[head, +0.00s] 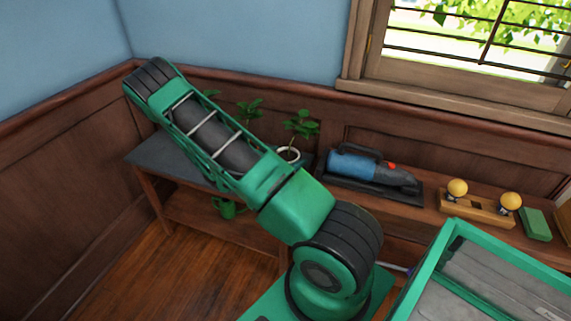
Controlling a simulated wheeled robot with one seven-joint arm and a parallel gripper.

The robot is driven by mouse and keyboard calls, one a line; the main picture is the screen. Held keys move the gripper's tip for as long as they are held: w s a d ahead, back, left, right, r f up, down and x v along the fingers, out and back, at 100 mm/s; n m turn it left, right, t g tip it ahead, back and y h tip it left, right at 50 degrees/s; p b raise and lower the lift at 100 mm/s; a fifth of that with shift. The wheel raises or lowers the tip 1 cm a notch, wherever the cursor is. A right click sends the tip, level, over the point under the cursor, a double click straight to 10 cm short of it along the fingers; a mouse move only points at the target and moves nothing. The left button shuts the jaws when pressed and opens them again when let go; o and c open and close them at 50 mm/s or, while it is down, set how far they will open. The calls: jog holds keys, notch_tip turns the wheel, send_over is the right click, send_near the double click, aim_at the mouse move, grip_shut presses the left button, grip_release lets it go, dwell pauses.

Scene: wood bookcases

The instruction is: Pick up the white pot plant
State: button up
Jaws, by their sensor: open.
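A white pot (288,154) with a leafy green plant (301,127) stands on the dark-topped wooden shelf unit (147,158) against the back wall. My arm passes in front and to the left of it, and the upper part of the arm covers some of the shelf top. Another green plant (249,113) shows behind the arm, its pot hidden. My gripper is not in this view.
A green pot (225,208) sits lower down under the shelf top. To the right are a blue-and-black handheld device (367,168), a wooden stand with yellow knobs (476,207) and a green block (535,224). Wood floor (150,275) is clear at the lower left.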

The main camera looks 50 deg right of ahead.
jog(key=x, duration=0.3)
jog(key=shift+d+f, duration=0.1)
jog(key=shift+f, duration=0.1)
jog(key=shift+r, duration=0.1)
jog(key=c, duration=1.7)
jog(key=shift+o, duration=0.2)
